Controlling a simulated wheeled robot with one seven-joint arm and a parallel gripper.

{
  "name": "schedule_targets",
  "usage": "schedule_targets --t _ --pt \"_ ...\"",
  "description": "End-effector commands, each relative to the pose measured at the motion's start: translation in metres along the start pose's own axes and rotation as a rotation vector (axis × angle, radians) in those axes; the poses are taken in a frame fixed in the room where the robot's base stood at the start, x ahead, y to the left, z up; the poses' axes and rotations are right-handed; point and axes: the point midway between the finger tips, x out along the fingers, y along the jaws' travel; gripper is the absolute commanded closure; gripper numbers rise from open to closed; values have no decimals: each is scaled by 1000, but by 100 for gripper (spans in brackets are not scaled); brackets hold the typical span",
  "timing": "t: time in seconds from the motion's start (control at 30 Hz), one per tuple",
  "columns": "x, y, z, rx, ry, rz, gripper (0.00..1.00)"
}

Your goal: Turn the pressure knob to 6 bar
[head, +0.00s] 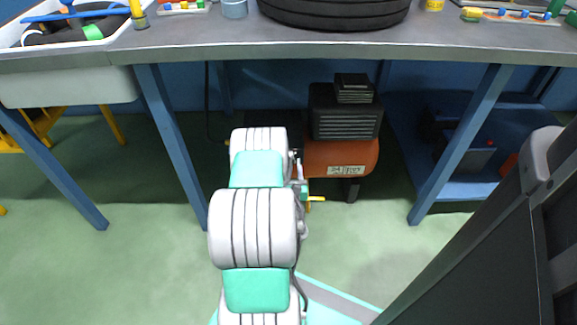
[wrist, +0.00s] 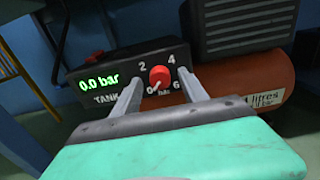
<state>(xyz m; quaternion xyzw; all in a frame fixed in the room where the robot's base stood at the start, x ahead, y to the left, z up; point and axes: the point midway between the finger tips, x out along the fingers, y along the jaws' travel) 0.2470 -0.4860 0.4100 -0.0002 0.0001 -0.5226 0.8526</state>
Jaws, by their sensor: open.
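The red pressure knob (wrist: 160,74) sits on the dark control panel (wrist: 108,66) of the compressor in the wrist view. Marks 0, 2, 4 and 6 ring the knob, and its pale pointer looks turned toward 0. The green display (wrist: 99,82) reads 0.0 bar, with TANK below it. My gripper (wrist: 160,78) is open, with one finger on each side of the knob. I cannot tell whether the fingers touch it. In the head view the compressor's orange tank (head: 342,158) shows under the bench, while my arm hides the knob.
The workbench (head: 330,42) spans above the compressor, with a tire (head: 335,12) on top. Blue bench legs (head: 172,145) stand left and right of my arm. A blue shelf (head: 465,187) with dark items is at right. Green floor in front is mostly clear.

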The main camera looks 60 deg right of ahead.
Motion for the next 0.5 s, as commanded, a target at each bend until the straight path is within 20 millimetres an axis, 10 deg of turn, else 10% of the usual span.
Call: schedule_targets --t 0.5 --pt "3 0 0 0 0 0 67"
